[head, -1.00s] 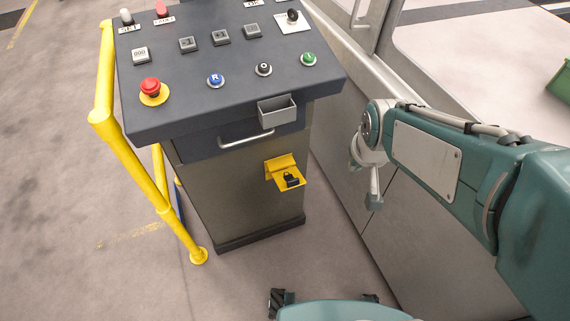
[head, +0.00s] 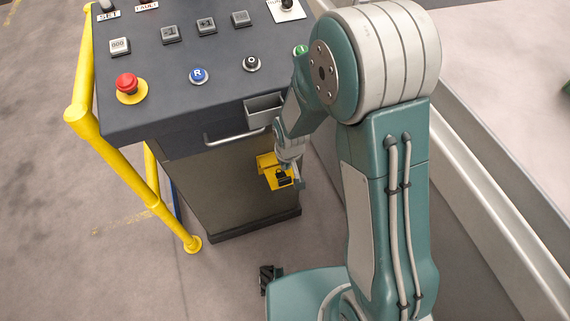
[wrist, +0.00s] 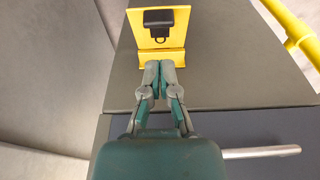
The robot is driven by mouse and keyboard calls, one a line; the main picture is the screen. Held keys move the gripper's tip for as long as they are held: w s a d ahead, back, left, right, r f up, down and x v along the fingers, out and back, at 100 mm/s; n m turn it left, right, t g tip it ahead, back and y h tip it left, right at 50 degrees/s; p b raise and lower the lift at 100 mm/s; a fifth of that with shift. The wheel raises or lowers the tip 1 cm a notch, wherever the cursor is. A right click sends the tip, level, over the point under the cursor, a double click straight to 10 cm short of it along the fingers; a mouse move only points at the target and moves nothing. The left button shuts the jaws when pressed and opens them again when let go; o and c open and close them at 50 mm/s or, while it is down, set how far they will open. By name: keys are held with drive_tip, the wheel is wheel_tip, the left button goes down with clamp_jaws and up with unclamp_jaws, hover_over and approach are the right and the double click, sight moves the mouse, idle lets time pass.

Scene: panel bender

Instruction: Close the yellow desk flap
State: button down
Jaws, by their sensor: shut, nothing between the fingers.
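The yellow desk flap (head: 268,164) is on the front of the console, below the drawer. It stands out from the panel, folded down and open, with a black padlock (head: 283,177) on its face. In the wrist view the flap (wrist: 178,32) is at the top centre, with the padlock (wrist: 158,20) on it. My gripper (head: 297,180) is at the flap's right side in the head view. In the wrist view my gripper (wrist: 159,67) is shut and empty, its fingertips overlapping the edge of the yellow base strip. I cannot tell whether they touch it.
The drawer handle (head: 234,138) and a small grey bin (head: 264,108) are above the flap. A yellow rail (head: 130,165) stands left of the console, and a red stop button (head: 127,84) is on top.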

sight(285, 178)
drive_tip(key=f, duration=0.2)
drive_tip(key=w+f, duration=0.1)
drive_tip(key=f, duration=0.4)
drive_tip(key=shift+w+f, duration=0.15)
drive_tip(key=shift+w+a+f, duration=0.1)
drive_tip(key=shift+a+f, duration=0.05)
drive_tip(key=shift+f, duration=0.25)
drive_tip(key=shift+f, duration=0.15)
